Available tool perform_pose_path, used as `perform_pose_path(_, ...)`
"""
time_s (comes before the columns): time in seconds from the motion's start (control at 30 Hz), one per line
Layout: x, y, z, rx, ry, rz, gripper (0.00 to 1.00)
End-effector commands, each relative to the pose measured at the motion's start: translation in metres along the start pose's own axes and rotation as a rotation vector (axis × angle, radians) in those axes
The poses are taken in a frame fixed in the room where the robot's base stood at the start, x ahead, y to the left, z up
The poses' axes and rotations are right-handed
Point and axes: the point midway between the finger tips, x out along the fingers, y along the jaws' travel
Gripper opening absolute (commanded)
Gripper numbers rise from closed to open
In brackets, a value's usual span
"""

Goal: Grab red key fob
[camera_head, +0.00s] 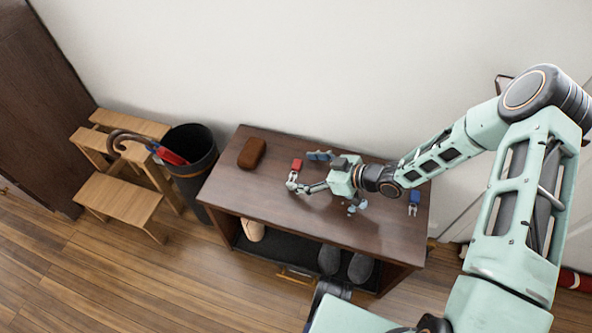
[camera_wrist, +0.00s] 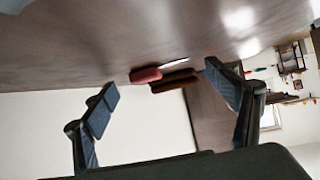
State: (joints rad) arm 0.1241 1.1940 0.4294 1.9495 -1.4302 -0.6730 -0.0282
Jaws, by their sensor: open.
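The red key fob (camera_head: 296,165) lies on the dark wooden bench (camera_head: 232,180), with small silvery pieces, apparently keys, just below it in the head view. My gripper (camera_head: 310,172) is open and low over the bench, pointing left, just right of the fob. In the wrist view my gripper (camera_wrist: 161,79) has its blue-grey fingers spread wide with nothing between the pads. The red fob (camera_wrist: 146,75) shows ahead, between the two fingers in the picture and apart from them. Whether the fingertips touch the bench cannot be told.
A brown case (camera_head: 251,153) lies left of the fob, and appears right behind it in the wrist view (camera_wrist: 175,81). A blue fob (camera_head: 414,197) lies at the bench's right end. A black bin (camera_head: 190,165) stands left.

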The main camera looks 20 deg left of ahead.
Motion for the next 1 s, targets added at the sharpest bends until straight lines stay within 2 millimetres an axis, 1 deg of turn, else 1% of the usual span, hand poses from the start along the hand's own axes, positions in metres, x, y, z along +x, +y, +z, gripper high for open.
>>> perform_pose_path(0.03, 0.0060, -0.0004, 0.0008, -0.001, 0.001, -0.001, 0.80)
perform_pose_path(0.07, 0.0071, -0.0004, 0.0003, -0.001, 0.001, -0.001, 0.80)
perform_pose_path(0.27, 0.0067, -0.0001, -0.0007, -0.001, 0.000, 0.000, 0.80)
perform_pose_path(0.67, 0.0063, 0.0000, -0.0005, 0.000, 0.000, 0.000, 0.36)
perform_pose_path(0.87, 0.0062, 0.0001, -0.0007, -0.001, 0.000, 0.000, 0.36)
perform_pose_path(1.0, 0.0040, 0.0003, -0.0048, -0.001, 0.000, 0.000, 0.36)
